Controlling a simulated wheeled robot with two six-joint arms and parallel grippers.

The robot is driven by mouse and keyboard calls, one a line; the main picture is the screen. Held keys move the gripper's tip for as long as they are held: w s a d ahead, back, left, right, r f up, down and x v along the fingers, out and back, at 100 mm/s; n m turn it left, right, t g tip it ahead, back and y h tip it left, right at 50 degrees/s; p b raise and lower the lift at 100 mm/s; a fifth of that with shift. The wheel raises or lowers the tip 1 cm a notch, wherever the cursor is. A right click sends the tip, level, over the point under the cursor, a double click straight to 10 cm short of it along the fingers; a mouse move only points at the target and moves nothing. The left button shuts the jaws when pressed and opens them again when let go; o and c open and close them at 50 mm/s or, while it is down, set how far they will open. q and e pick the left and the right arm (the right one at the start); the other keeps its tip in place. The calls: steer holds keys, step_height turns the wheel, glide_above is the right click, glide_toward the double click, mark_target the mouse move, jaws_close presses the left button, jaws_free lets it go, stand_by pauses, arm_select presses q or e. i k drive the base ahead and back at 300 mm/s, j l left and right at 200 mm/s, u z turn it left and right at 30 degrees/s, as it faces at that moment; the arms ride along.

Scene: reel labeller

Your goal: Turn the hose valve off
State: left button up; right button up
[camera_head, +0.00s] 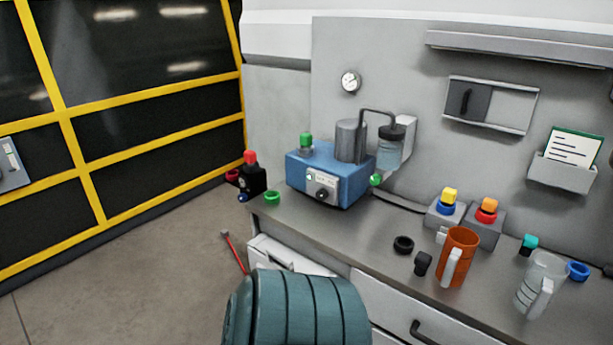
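A blue machine (300,177) with a grey cylinder and a clear jar stands on the grey bench. Its front has a light panel with a black knob (322,196). A small green knob (376,180) sits at its right side, and a green cap (306,140) is on top. A dark hose or cable (398,204) runs along the bench behind it to the right. I cannot tell for sure which part is the hose valve, or its setting. Neither of my grippers is in view.
A red-topped black device (251,172) is at the left end. A teal ribbed thing (295,312) fills the bottom middle.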

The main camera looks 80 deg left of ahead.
mark_target(243, 197)
steer(key=u, duration=3.05)
